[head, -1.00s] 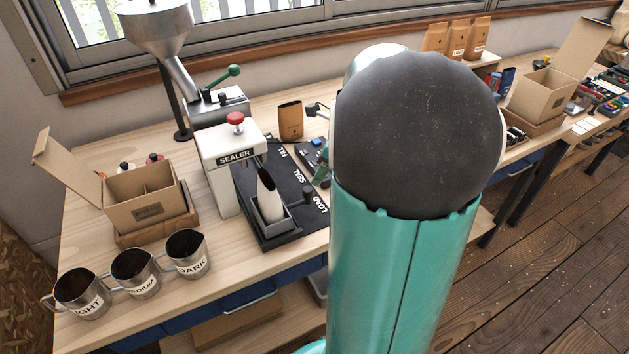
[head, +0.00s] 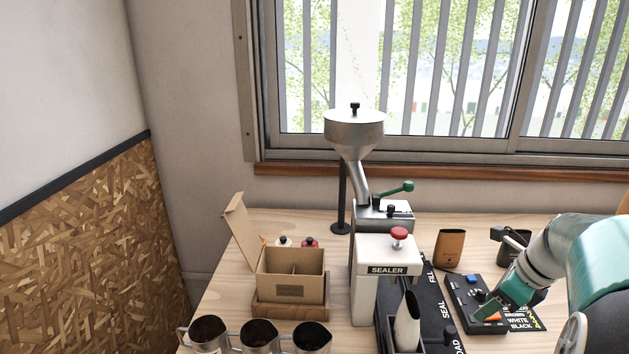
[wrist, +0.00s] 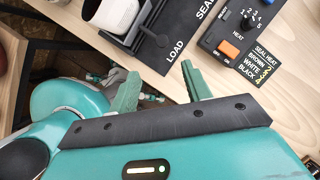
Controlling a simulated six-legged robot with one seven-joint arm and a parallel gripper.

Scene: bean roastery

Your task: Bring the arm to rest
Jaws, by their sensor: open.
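My gripper (wrist: 158,82) is open, with its two green fingers apart and nothing between them in the wrist view. It is near the table's front edge, beside the black base marked LOAD and SEAL and the heat control box (wrist: 235,42). In the head view my teal arm comes in from the right edge, and my gripper is at its lower end, over or near the control box (head: 462,290); the fingertips are only partly visible there. A white pouch (head: 407,322) stands in the holder by the sealer (head: 388,256), apart from my gripper.
Three metal cups (head: 259,337) line the table front left. An open cardboard box (head: 290,287) sits behind them. A hopper (head: 354,130) rises at the back by the window. A brown pouch (head: 449,248) stands behind the control box. A wall closes the left side.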

